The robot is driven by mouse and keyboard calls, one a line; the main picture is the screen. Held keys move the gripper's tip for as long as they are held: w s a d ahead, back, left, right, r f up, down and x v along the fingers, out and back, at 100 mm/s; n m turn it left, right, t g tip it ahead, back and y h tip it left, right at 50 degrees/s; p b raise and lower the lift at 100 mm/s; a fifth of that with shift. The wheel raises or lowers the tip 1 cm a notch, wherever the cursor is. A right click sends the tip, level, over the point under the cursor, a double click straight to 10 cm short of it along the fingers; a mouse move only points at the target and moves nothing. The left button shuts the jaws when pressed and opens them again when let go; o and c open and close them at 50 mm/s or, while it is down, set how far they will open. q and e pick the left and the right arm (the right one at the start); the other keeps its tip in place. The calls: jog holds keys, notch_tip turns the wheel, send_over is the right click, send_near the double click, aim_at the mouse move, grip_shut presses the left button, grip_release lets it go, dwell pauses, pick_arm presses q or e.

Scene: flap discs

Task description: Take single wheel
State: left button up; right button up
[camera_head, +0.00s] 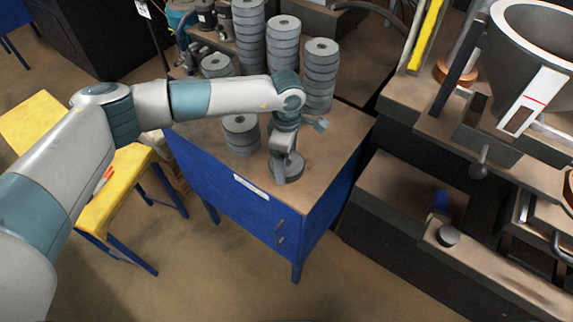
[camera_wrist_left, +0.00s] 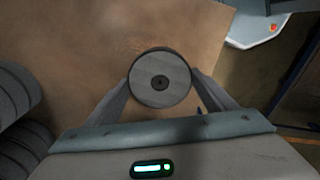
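A single grey wheel (camera_head: 293,166), a flap disc with a dark centre hole, lies flat near the front of the brown tabletop (camera_head: 315,190) of a blue cabinet. My left gripper (camera_head: 283,168) points down at this wheel. In the left wrist view the wheel (camera_wrist_left: 160,84) sits between the two fingertips of my left gripper (camera_wrist_left: 161,82), one on each side of its rim. I cannot tell whether they press on it. The wheel looks level with the tabletop, and its underside is hidden. My right gripper is not in view.
Stacks of similar wheels stand behind, including a tall one (camera_head: 320,75) and a short one (camera_head: 241,135) left of the gripper. A yellow table (camera_head: 120,185) is at left. Dark machinery (camera_head: 410,190) stands at right. The tabletop right of the wheel is clear.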

aim_at(288, 163)
pick_arm(q)
jog(key=shift+w+r, duration=0.1)
jog(key=shift+c, duration=0.4)
